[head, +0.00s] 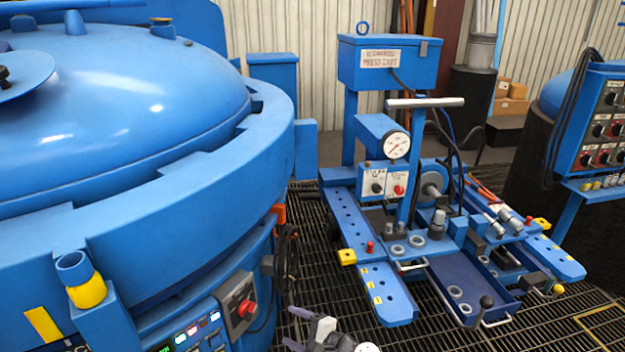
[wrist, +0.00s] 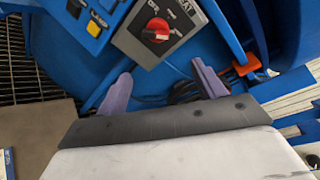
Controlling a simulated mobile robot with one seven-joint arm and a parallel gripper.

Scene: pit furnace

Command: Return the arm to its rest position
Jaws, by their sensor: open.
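My gripper (wrist: 162,70) shows in the wrist view with its two purple fingers apart and nothing between them. It faces the blue furnace side, with a grey switch box (wrist: 190,18) and its red rotary knob (wrist: 158,29) just beyond the fingertips. I cannot tell whether a finger touches anything. In the head view, a white and grey part of my arm shows at the bottom edge, low beside the furnace. The same red knob (head: 246,308) shows to the left of it.
The large blue pit furnace (head: 190,225) with its domed lid (head: 110,110) fills the left. A blue press cart (head: 385,290) stands at centre right. A control console (head: 600,130) is at far right. Dark floor grating (head: 330,270) lies open between furnace and cart.

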